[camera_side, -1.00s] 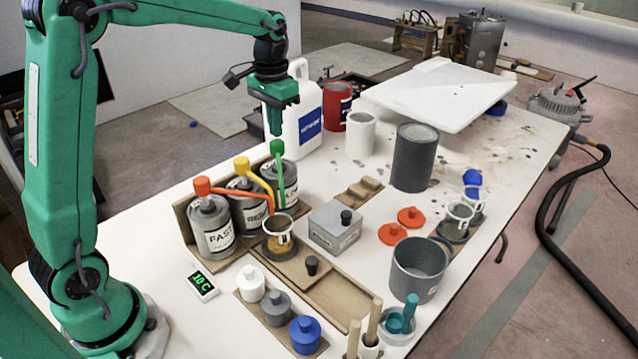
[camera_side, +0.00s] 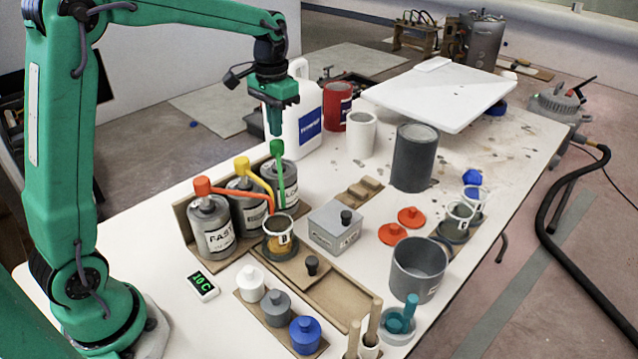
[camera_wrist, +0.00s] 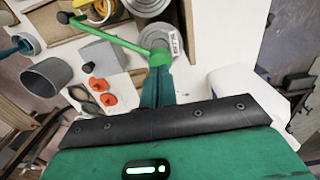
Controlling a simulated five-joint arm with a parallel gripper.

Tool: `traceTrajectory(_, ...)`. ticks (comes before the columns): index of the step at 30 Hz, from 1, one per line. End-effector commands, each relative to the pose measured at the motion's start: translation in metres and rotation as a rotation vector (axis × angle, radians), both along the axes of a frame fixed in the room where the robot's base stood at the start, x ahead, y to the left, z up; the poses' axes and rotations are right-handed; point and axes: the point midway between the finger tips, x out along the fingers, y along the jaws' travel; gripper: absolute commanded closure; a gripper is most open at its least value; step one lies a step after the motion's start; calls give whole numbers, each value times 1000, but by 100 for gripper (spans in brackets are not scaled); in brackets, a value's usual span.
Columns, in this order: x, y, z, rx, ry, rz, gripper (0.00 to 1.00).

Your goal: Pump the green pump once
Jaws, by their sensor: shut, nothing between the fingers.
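The green pump (camera_side: 278,165) tops the rearmost of three grey cans in a wooden rack. Its head stands up and its long green spout (camera_wrist: 112,37) reaches toward a clear cup in the wrist view. My gripper (camera_side: 275,132) is shut and empty, pointing down just above the green head. In the wrist view my gripper (camera_wrist: 158,76) overlaps the green head (camera_wrist: 159,57); whether they touch I cannot tell. The cup (camera_side: 280,232) stands on a round base in front of the cans.
The red pump (camera_side: 203,187) and yellow pump (camera_side: 243,166) stand beside the green one. A white jug (camera_side: 305,115) is close behind my gripper. A grey box (camera_side: 334,228), a dark can (camera_side: 413,160) and a grey pot (camera_side: 418,270) stand to the right.

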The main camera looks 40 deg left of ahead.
Motion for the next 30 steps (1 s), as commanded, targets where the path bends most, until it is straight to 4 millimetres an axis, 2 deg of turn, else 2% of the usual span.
traceTrajectory(14,0,0,-1,0,0,0,100)
traceTrajectory(30,0,0,-13,0,1,0,100)
